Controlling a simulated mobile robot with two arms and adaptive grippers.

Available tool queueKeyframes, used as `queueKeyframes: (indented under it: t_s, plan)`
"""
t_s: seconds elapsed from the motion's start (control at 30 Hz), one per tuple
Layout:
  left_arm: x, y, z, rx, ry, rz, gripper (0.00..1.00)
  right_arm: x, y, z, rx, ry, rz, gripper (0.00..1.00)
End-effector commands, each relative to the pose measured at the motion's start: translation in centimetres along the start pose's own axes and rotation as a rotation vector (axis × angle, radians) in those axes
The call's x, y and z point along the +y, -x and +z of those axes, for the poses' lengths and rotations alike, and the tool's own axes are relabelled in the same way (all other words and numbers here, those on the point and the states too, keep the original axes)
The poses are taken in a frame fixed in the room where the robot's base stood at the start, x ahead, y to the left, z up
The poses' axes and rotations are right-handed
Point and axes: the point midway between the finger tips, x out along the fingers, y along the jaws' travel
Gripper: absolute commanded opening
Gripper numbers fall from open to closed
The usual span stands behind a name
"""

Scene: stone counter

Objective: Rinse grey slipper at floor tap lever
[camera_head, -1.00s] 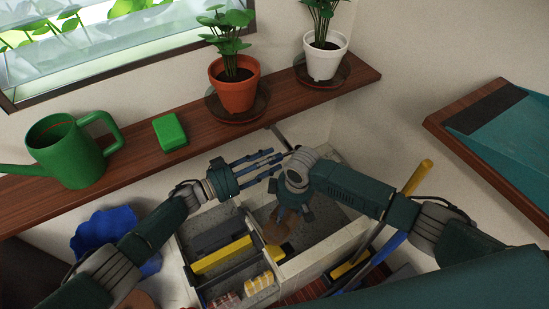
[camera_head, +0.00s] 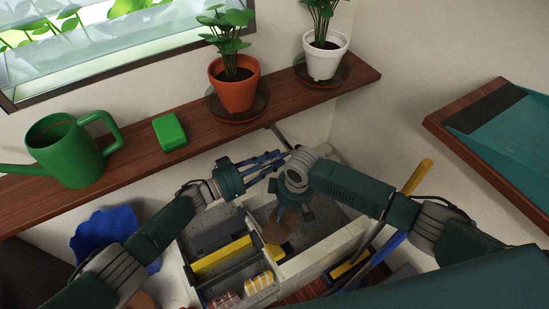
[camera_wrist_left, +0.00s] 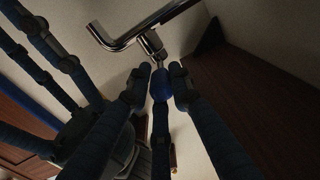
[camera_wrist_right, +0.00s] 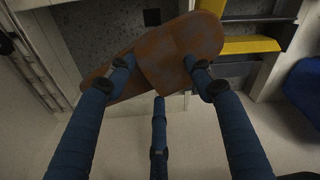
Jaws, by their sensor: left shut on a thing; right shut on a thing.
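The tap (camera_wrist_left: 150,25) is a chrome pipe at the top of the left wrist view, with a blue-knobbed lever (camera_wrist_left: 160,84) below it. My left gripper (camera_wrist_left: 160,88) is shut on that knob; in the head view it reaches under the shelf (camera_head: 284,160). My right gripper (camera_wrist_right: 160,75) is shut on the slipper (camera_wrist_right: 165,55), whose visible face is mottled brown, not grey. In the head view the right fingers (camera_head: 295,213) point down into the pale basin, and part of the slipper (camera_head: 273,232) shows below them. No water is visible.
The pale basin (camera_head: 340,247) has a side tray with a yellow bar (camera_head: 222,255) and several small blocks. A wooden shelf (camera_head: 120,165) above holds a watering can (camera_head: 68,150), green block (camera_head: 170,133) and two pots. A blue crumpled item (camera_head: 105,235) lies left.

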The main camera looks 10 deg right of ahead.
Motion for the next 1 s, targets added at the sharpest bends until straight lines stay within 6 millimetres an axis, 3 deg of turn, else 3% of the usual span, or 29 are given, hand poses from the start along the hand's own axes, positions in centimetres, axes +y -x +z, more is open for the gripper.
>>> queueKeyframes:
  t_s: [0.4,0.73,0.77,0.83,1.0]
  plan:
    - [1.0,-0.2,-0.7,0.012,0.007,-0.165,0.00,0.0,0.1,0.0,0.001,0.000,0.000,0.09]
    - [1.0,-0.2,-0.9,0.013,0.005,-0.173,0.00,0.0,0.1,0.0,0.001,0.000,0.000,0.09]
    - [1.0,-0.2,-0.9,0.013,0.005,-0.173,0.24,0.0,0.1,0.0,0.001,0.000,0.000,0.09]
    - [1.0,-0.2,-0.9,0.013,0.004,-0.173,0.38,0.0,0.1,0.0,0.001,0.000,0.000,0.09]
    - [1.2,-0.2,-0.6,0.009,0.005,-0.171,0.38,0.0,0.1,0.0,0.001,0.000,0.000,0.09]
